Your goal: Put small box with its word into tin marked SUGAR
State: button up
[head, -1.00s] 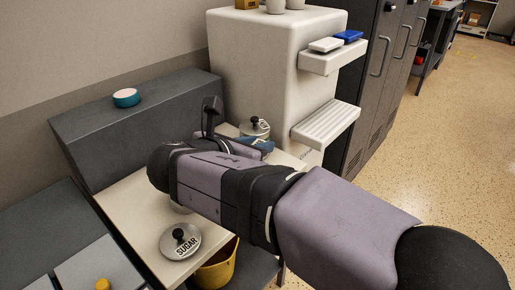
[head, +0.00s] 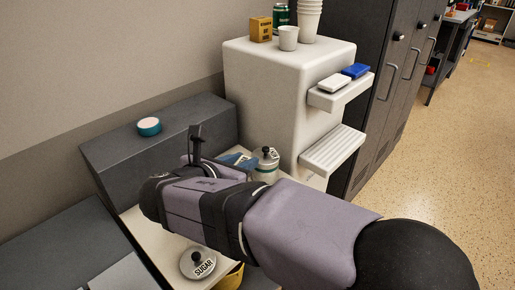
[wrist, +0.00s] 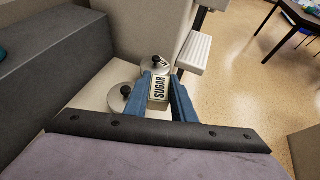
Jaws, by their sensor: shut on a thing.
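My gripper has blue fingers, seen in the wrist view (wrist: 160,74) and partly in the head view (head: 240,159). It is shut on a small pale box (wrist: 158,88) whose dark lettering reads SUGAR. A round tin lid marked SUGAR, with a black knob (head: 198,263), sits on the pale table at the near side, below my arm in the head view. A second knobbed tin (head: 267,160) stands by the white machine, close to my fingers; its word is not readable. The wrist view shows two knobbed lids just beyond and left of the box, words unreadable.
A white machine (head: 290,105) with two side shelves stands behind the table. Cups (head: 309,20), a green can (head: 281,14) and a tan box (head: 261,29) are on top. A dark grey raised block (head: 165,150) carries a teal round item (head: 148,126). A yellow bin (head: 230,279) is below.

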jog(key=s+a+r+m+h+p, duration=0.1)
jog(key=s+a+r+p, duration=0.1)
jog(key=a+p, duration=0.6)
jog(key=shift+s+a+r+g+p, duration=0.3)
jog(key=shift+s+a+g+p, duration=0.15)
jog(key=shift+p, duration=3.4)
jog(key=shift+d, duration=0.1)
notch_tip(320, 180, down, 6)
jog(key=b, duration=0.6)
jog(key=o, duration=1.1)
